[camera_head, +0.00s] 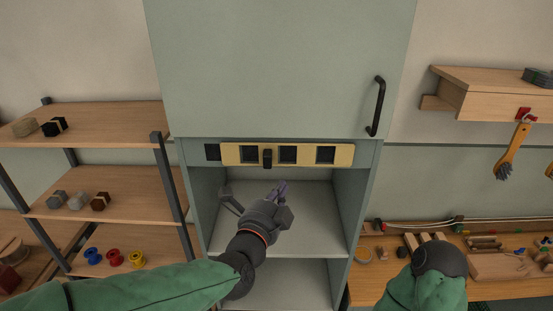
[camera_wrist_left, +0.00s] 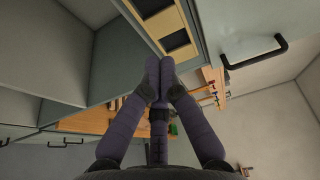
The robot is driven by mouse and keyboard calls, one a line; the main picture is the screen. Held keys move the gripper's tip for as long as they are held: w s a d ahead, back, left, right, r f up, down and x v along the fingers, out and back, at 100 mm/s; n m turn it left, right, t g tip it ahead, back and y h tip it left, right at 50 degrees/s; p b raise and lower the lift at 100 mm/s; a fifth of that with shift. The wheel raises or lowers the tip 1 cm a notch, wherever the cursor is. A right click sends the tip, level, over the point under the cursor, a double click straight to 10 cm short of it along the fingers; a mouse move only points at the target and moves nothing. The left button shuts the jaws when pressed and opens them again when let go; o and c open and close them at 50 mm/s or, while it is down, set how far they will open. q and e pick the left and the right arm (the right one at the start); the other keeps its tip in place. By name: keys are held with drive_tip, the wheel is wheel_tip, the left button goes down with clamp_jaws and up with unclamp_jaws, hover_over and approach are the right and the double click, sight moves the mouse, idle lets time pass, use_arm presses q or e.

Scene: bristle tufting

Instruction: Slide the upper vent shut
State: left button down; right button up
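The upper vent is a pale yellow slide plate (camera_head: 306,155) set in a strip under the big cabinet door. Several dark square openings show in the strip, one of them to the left of the plate. A black knob (camera_head: 267,158) stands out from the plate left of its middle. The plate also shows at the top of the left wrist view (camera_wrist_left: 162,24), with dark openings in it. My left gripper (camera_head: 281,187) is below the plate and slightly right of the knob, apart from it. Its purple fingers (camera_wrist_left: 160,66) are together with nothing between them. My right gripper is hidden.
The grey-green cabinet door (camera_head: 260,70) with a black handle (camera_head: 377,106) is above the vent. An open cabinet shelf (camera_head: 310,220) lies below. A wooden rack (camera_head: 100,190) stands left. A cluttered workbench (camera_head: 365,285) and a wall shelf (camera_head: 480,100) are right.

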sight(280, 166)
use_arm(q)
drive_tip(key=shift+w+r, duration=0.1)
idle(0.3)
drive_tip(key=p+x, duration=0.2)
drive_tip(key=x, duration=0.8)
drive_tip(key=a, duration=0.4)
drive_tip(key=shift+p, duration=0.3)
drive_tip(key=shift+d, duration=0.1)
